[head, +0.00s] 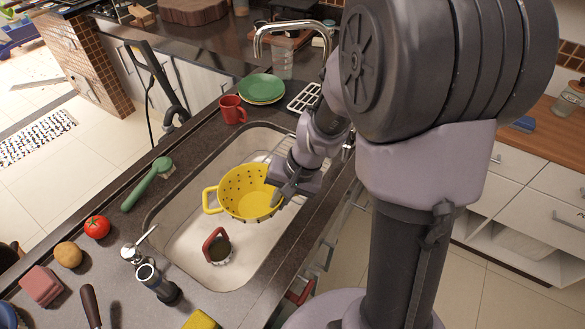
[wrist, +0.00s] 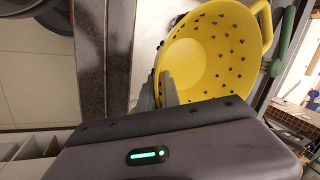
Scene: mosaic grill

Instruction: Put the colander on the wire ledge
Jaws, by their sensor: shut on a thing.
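The yellow colander (head: 245,185) with dark holes and a loop handle hangs over the sink, tilted a little. It also fills the upper part of the wrist view (wrist: 205,55). My gripper (head: 283,194) is shut on the colander's rim at its right side; in the wrist view the fingers (wrist: 166,90) meet at the rim. A wire ledge (head: 286,146) with thin bars shows at the sink's far end, partly hidden behind my arm. The colander is apart from it, nearer the sink's middle.
A red-handled item (head: 217,246) lies in the sink (head: 185,235) below the colander. A red mug (head: 232,109), green plates (head: 262,88) and a white slotted rack (head: 304,97) stand beyond the sink, near the faucet (head: 290,28). A green brush (head: 147,183) lies left.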

